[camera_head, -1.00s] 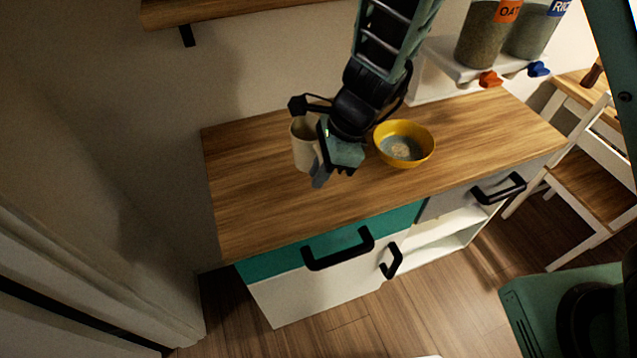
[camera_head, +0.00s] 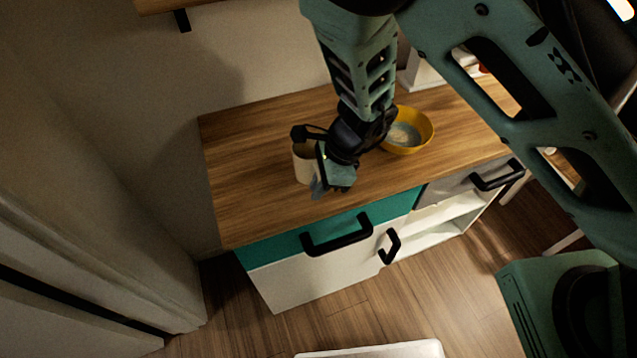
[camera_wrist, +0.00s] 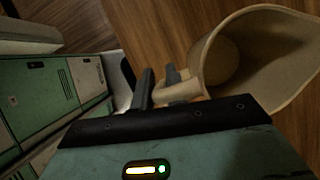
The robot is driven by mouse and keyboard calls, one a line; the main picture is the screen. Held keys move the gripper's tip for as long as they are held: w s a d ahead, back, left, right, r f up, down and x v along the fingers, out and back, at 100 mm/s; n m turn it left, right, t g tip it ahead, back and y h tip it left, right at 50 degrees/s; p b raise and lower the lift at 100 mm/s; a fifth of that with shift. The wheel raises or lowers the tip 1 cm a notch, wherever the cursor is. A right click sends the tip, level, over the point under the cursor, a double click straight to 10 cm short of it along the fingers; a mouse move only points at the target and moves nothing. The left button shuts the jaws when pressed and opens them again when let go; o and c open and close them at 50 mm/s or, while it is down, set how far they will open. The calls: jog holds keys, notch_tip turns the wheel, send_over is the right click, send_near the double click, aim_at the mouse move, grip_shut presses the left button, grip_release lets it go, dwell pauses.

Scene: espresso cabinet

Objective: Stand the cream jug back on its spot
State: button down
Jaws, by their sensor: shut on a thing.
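The cream jug (camera_head: 304,166) is a pale beige jug, upright over the left part of the wooden cabinet top in the head view. My gripper (camera_head: 316,184) is at its right side and partly covers it. In the wrist view the jug (camera_wrist: 262,58) shows its open mouth and looks empty. The fingers of my gripper (camera_wrist: 160,88) are closed on the jug's handle (camera_wrist: 182,92). I cannot tell whether the jug's base touches the wood. No marked spot for it shows on the cabinet top.
A yellow bowl (camera_head: 416,143) with pale contents stands on the cabinet top (camera_head: 250,170), right of my gripper. The wall is behind. Black handles (camera_head: 338,236) stick out at the cabinet front. The wood left of the jug and in front of it is clear.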

jog(key=shift+f, duration=0.15)
jog(key=c, duration=1.8)
grip_release()
jog(key=o, duration=0.4)
